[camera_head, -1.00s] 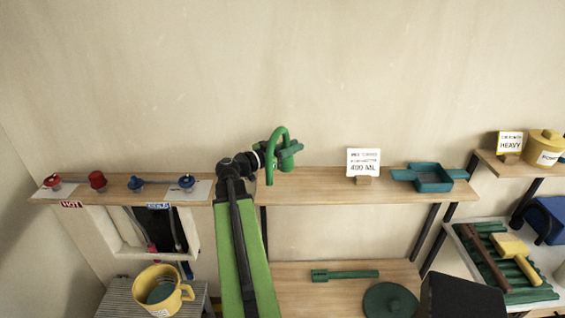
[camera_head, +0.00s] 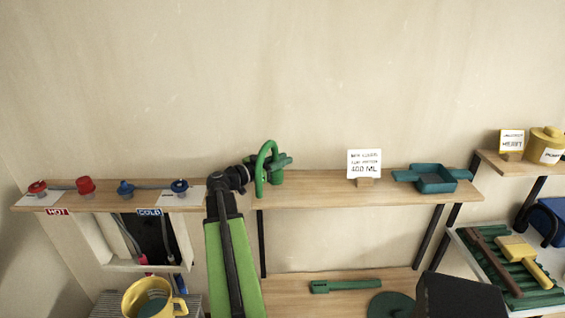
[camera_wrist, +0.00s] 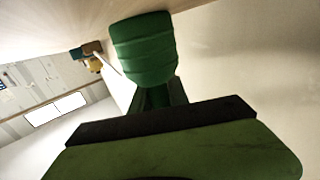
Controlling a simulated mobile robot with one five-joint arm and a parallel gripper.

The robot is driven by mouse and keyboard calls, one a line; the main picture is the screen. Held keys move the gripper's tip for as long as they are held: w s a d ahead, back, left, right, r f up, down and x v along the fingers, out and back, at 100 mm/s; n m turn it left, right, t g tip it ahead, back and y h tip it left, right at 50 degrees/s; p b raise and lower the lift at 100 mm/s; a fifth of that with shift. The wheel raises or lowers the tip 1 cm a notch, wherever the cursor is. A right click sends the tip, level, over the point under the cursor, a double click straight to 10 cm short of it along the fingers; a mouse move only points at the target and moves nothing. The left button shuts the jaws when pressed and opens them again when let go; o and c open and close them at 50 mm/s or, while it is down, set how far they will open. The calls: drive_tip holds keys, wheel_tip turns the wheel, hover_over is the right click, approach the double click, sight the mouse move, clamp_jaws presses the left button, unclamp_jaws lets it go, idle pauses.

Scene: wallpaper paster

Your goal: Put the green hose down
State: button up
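The green hose (camera_head: 262,165) is a bent loop in the head view, standing up at the wooden shelf (camera_head: 315,189). Its lower end is over the shelf top; I cannot tell whether it touches. My gripper (camera_head: 281,162) is at the hose, at the end of my arm, which reaches up from below. It appears shut on the hose, though the fingertips are partly hidden. In the wrist view a ribbed green piece (camera_wrist: 143,50), apparently the hose, fills the space straight ahead of my gripper (camera_wrist: 155,95).
On the shelf, several red and blue knobs (camera_head: 126,188) stand at left; a 400 ML card (camera_head: 364,163) and a teal tray (camera_head: 436,181) stand at right. The shelf between hose and card is clear. Below are a yellow mug (camera_head: 140,300) and a lower shelf (camera_head: 285,297).

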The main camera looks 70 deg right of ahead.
drive_tip(key=o, duration=0.4)
drive_tip(key=shift+s, duration=0.1)
drive_tip(key=shift+r+p, duration=0.3)
drive_tip(key=shift+p, duration=0.05)
drive_tip(key=v, duration=1.2)
drive_tip(key=shift+f, duration=0.1)
